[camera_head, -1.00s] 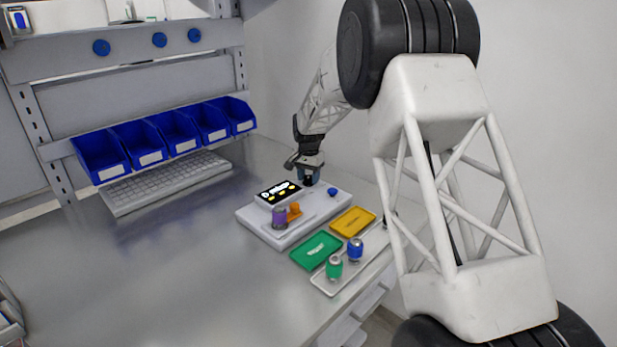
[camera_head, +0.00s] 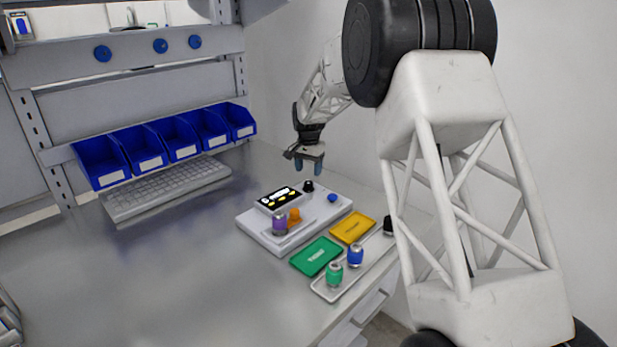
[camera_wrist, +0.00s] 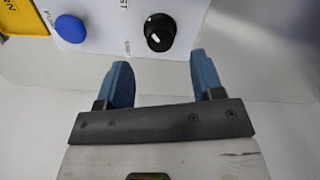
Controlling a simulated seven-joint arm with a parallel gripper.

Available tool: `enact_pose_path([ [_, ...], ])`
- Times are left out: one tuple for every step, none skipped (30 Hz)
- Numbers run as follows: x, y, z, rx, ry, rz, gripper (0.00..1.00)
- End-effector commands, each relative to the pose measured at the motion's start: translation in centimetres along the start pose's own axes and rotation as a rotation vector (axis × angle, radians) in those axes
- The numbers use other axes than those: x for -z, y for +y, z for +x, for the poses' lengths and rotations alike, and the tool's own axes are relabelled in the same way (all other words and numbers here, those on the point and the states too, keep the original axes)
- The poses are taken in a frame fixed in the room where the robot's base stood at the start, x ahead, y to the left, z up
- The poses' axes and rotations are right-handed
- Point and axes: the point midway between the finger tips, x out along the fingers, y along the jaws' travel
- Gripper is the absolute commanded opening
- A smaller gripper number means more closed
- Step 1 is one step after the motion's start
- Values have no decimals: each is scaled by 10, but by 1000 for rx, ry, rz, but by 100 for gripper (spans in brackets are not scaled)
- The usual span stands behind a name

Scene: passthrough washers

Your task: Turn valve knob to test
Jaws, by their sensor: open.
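The valve knob is a black round knob with a white pointer mark (camera_wrist: 159,32), on the white test panel (camera_wrist: 102,38) in the wrist view. The head view shows it as a small black knob (camera_head: 308,186) at the back of the white test unit (camera_head: 262,240). The mark lies near the knob's left side in the wrist view. Labels beside the knob are partly cut off; one reads like "ST". My gripper (camera_head: 309,166) is open and empty above the knob, apart from it. Its two blue fingers also show in the wrist view (camera_wrist: 163,75), below the knob there.
A blue button (camera_head: 332,197) sits right of the knob. A small display (camera_head: 279,197), a purple capped part (camera_head: 280,223) and an orange part (camera_head: 295,216) are on the unit. Green (camera_head: 316,256) and yellow (camera_head: 353,227) trays lie in front. A keyboard (camera_head: 165,187) lies left.

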Motion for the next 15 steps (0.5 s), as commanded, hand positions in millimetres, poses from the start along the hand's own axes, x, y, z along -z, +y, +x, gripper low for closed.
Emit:
enact_pose_path([
  [0,0,-6,1,1,0,61],
  [0,0,-9,1,2,0,61],
  [0,0,-13,1,2,0,61],
  [0,0,-15,1,2,0,61],
  [0,0,-17,1,1,0,61],
  [0,0,-19,1,1,0,61],
  [0,0,-20,0,1,0,61],
  [0,0,-21,0,0,0,61],
  [0,0,-21,0,0,0,61],
  [0,0,-22,0,0,0,61],
  [0,0,-22,0,0,0,61],
  [0,0,-22,0,0,0,61],
  [0,0,-22,0,0,0,61],
  [0,0,-22,0,0,0,61],
  [0,0,-22,0,0,0,61],
])
